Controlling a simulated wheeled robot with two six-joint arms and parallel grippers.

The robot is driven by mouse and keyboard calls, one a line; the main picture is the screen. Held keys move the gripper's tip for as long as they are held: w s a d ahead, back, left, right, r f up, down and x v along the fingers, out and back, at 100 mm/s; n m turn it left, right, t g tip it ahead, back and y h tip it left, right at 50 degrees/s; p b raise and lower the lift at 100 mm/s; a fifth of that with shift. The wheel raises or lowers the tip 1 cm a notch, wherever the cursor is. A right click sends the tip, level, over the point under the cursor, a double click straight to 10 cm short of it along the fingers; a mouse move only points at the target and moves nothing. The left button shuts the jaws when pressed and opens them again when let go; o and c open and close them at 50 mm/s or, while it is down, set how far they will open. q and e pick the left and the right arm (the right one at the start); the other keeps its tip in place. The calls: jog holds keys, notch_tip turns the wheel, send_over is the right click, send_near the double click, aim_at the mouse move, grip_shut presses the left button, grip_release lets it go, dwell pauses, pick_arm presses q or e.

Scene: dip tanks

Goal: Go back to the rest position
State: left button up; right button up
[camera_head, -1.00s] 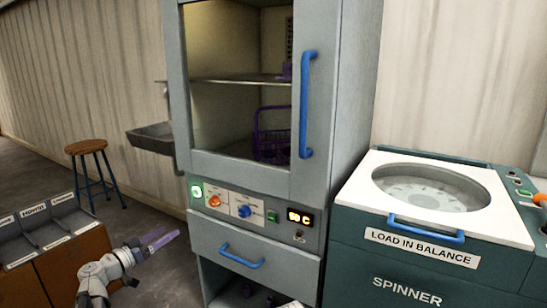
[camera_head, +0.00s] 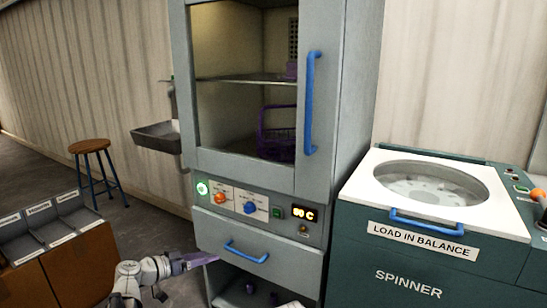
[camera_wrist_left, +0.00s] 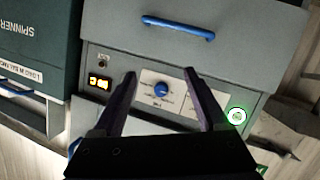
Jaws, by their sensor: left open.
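My left gripper (camera_head: 203,259) is low in the head view, in front of the oven's drawer front. Its purple fingers point right. In the left wrist view the two fingers (camera_wrist_left: 160,75) stand apart with nothing between them. The oven's control panel, with its blue knob (camera_wrist_left: 161,89), shows beyond them, and the picture is upside down. My right gripper is in neither view.
The oven (camera_head: 345,110) has a blue door handle (camera_head: 311,102) and a drawer handle (camera_head: 246,252). A purple basket (camera_head: 276,130) is inside. The spinner (camera_head: 425,255) stands right, a stool (camera_head: 90,147) and labelled bins (camera_head: 40,235) left.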

pick_arm(q)
jog(key=s+d+f+m+g+y, duration=0.1)
jog(key=s+d+f+g+y, duration=0.2)
jog(key=s+d+f+g, duration=0.7)
jog(key=s+d+f+n+y, duration=0.1)
jog(key=s+d+f+y, duration=0.25)
jog(key=s, duration=0.45)
jog(key=s+d+f+n+y, duration=0.1)
jog(key=s+d+f+y, duration=0.1)
jog(key=s+y, duration=0.45)
notch_tip(320, 180, up, 34)
jog(key=s+h+p, duration=0.1)
jog(key=p, duration=3.3)
jog(key=shift+s+a+f+g, duration=0.15)
jog(key=shift+s+f+g, duration=0.05)
jog(key=shift+s+g, duration=0.15)
